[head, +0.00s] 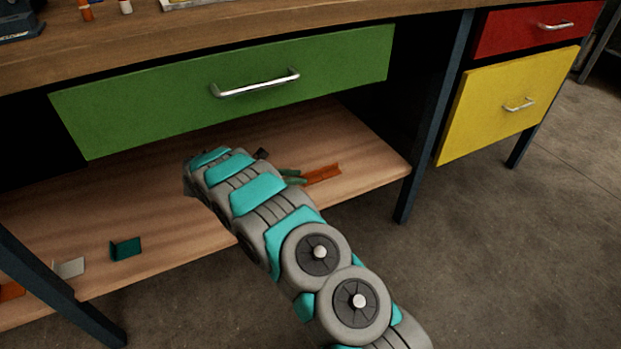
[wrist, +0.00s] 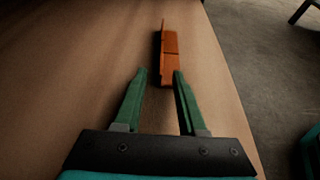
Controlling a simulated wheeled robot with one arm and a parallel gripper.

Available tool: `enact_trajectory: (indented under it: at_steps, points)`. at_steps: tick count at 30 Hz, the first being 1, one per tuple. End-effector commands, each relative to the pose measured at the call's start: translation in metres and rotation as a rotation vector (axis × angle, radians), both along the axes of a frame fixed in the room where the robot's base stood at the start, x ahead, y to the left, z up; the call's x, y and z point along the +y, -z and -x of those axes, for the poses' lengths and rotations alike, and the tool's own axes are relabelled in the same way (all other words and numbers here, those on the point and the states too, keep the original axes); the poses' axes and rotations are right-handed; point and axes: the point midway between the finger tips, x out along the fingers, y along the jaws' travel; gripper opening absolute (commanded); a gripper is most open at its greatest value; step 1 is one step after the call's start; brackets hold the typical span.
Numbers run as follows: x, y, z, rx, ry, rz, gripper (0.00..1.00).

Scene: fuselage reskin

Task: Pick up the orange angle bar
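The orange angle bar (head: 323,174) lies on the wooden lower shelf (head: 365,165) under the green drawer. In the wrist view the orange angle bar (wrist: 169,55) lies lengthwise just ahead of my fingertips, its near end close to the right finger. My gripper (wrist: 161,74) is open, with two green fingers apart and bare shelf between them. In the head view my gripper (head: 292,177) shows partly past my arm, with its green fingers beside the bar's left end. I cannot tell whether a finger touches the bar.
The green drawer (head: 180,95) hangs low above the shelf. A dark table leg (head: 425,140) stands right of the bar. A teal bracket (head: 126,248), a grey plate (head: 70,267) and another orange piece (head: 11,291) lie at the shelf's left front. The shelf's edge is near the bar.

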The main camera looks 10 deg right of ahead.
Motion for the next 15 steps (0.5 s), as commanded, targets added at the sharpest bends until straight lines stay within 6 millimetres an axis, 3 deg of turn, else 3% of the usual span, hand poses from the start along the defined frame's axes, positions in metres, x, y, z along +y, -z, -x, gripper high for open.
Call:
enact_trajectory:
  at_steps: [3, 13, 15]
  points:
    - [0.0002, -0.0002, 0.0001, 0.0, 0.0, 0.0, 0.4]
    - [0.0, -0.0002, 0.0003, 0.0, 0.001, 0.001, 0.03]
    - [0.0001, -0.0001, 0.0004, 0.0, 0.001, 0.001, 0.0]
